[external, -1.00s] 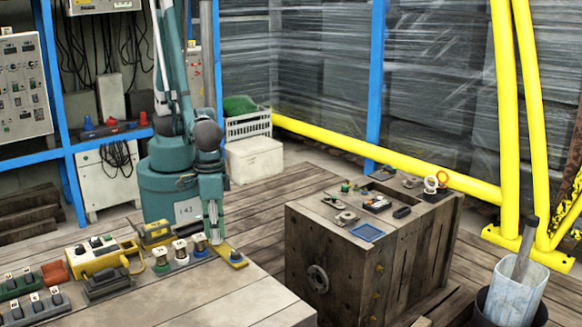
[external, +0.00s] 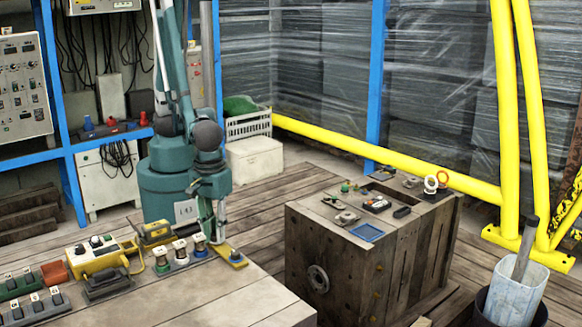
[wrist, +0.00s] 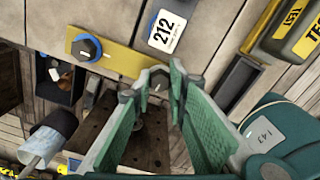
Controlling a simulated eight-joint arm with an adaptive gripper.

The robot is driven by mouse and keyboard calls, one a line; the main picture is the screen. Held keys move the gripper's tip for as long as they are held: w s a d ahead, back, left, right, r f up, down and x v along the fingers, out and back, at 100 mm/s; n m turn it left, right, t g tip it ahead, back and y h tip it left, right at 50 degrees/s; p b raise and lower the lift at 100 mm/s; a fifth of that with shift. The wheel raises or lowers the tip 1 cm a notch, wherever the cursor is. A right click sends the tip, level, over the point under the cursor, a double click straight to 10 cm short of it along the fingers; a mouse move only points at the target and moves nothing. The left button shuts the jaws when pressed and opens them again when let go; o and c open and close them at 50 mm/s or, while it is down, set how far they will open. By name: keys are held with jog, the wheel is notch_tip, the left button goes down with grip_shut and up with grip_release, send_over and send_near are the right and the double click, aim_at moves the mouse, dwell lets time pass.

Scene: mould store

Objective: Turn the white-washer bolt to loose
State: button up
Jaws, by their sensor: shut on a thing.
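A yellow plate (external: 224,249) lies at the bench's right edge; in the wrist view it is a yellow bar (wrist: 120,62). One end carries a bolt with a blue washer (wrist: 87,48), seen as a dark knob (external: 237,257) in the external view. At the other end, my gripper (external: 214,238) points down and is shut on a grey bolt head, the white-washer bolt (wrist: 158,79). In the wrist view my gripper's green-padded fingers (wrist: 152,88) stand either side of that head. The washer under it is mostly hidden, and its turn angle is unclear.
Spools with green, white and blue bases (external: 181,254) stand just left of my gripper. A yellow tester (external: 155,232) and a yellow control box (external: 95,258) are further left. A wooden crate (external: 340,262) stands right, across a gap.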

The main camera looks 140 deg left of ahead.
jog(key=shift+s+n, duration=0.1)
jog(key=shift+n, duration=0.3)
jog(key=o, duration=0.6)
jog(key=shift+r, duration=6)
